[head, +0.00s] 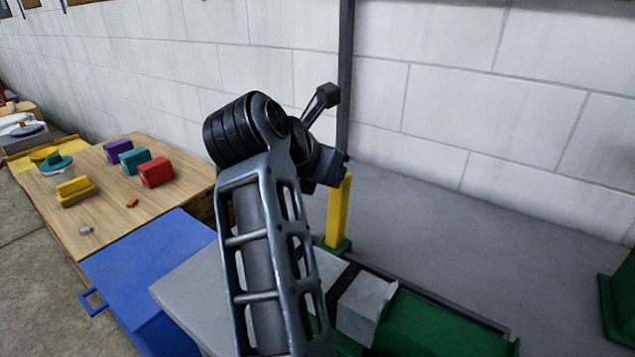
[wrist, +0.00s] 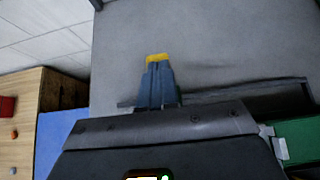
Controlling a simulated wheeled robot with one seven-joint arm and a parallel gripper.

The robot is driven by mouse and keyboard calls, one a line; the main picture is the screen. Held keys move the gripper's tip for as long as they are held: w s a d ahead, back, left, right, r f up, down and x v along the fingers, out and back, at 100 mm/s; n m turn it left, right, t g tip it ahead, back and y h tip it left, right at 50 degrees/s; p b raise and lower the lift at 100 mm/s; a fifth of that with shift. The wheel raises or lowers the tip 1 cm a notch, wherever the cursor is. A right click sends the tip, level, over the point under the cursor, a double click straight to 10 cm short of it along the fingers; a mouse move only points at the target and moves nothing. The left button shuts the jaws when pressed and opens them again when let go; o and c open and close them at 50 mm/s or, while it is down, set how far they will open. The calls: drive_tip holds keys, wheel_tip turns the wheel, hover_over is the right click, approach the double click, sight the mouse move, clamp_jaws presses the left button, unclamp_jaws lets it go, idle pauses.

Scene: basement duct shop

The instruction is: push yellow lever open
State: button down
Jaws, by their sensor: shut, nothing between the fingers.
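The yellow lever (head: 338,212) stands nearly upright on a small green base (head: 336,246) on the grey bench in the head view. In the wrist view only a thin yellow strip of the lever (wrist: 157,58) shows, just past my fingertips. My gripper (wrist: 158,67) is shut, with its blue-grey fingers together and nothing between them. I cannot tell whether the fingertips touch the lever.
A green machine part (head: 430,325) lies at the front of the grey bench top (head: 450,220). A blue bin (head: 150,260) and a wooden table (head: 105,215) with coloured blocks stand to the left. A white block wall (head: 440,100) and a dark vertical post (head: 346,70) are behind.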

drive_tip(key=shift+w+d+f, duration=0.15)
drive_tip(key=shift+w+d, duration=1.05)
drive_tip(key=shift+w, duration=0.25)
drive_tip(key=shift+w+d, duration=0.1)
drive_tip(key=shift+w, duration=0.05)
drive_tip(key=shift+d, duration=0.15)
